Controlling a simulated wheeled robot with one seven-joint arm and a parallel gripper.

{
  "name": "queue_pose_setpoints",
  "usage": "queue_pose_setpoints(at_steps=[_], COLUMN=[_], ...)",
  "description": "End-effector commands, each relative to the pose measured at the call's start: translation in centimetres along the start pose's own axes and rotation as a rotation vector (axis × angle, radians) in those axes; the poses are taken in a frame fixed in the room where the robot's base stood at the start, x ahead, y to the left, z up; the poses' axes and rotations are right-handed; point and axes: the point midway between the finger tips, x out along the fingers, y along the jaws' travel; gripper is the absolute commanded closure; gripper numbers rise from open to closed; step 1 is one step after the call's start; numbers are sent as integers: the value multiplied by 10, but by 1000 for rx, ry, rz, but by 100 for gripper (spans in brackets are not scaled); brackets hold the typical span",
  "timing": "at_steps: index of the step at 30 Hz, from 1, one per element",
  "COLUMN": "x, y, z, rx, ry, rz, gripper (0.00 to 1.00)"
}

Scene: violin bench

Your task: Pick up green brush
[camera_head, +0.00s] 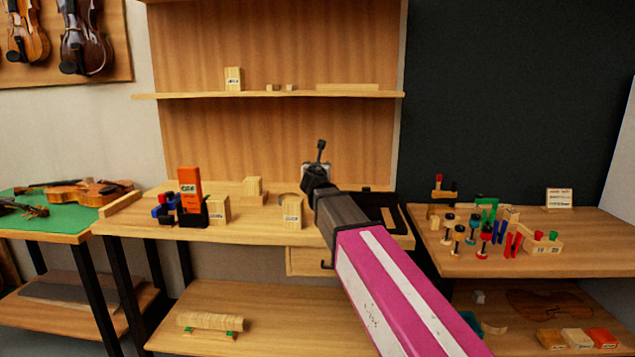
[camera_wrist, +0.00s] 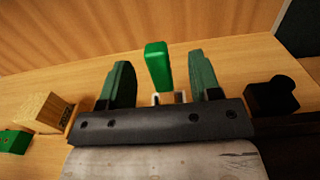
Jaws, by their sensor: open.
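A green upright block-like piece (camera_wrist: 158,62), which looks like the green brush's handle, stands above the wooden bench in the wrist view. A pale base shows at its foot, partly hidden by my gripper. My gripper (camera_wrist: 160,74) is open, with one dark green finger on each side of the green piece. Gaps show on both sides, so neither finger appears to touch it. In the head view my gripper (camera_head: 318,167) is over the back of the middle bench, and the green piece is hidden there.
On the bench (camera_head: 255,229), a wooden block (camera_wrist: 42,110) stands left of my gripper and a dark block (camera_wrist: 272,97) right of it. An orange box (camera_head: 189,187) stands further left. A side table (camera_head: 590,262) holds several small tools.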

Motion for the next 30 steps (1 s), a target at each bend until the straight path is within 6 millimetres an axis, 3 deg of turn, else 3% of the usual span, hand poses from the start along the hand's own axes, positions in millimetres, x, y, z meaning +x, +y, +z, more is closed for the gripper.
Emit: queue_pose_setpoints(at_steps=[8, 16, 24, 29, 30], x=[22, 58, 60, 60, 60], y=[2, 5, 4, 4, 4], z=[-1, -2, -2, -3, -3], rx=[0, 1, 1, 0, 0], ry=[0, 0, 0, 0, 0], rz=[0, 0, 0, 0, 0], gripper=[43, 43, 43, 95, 97])
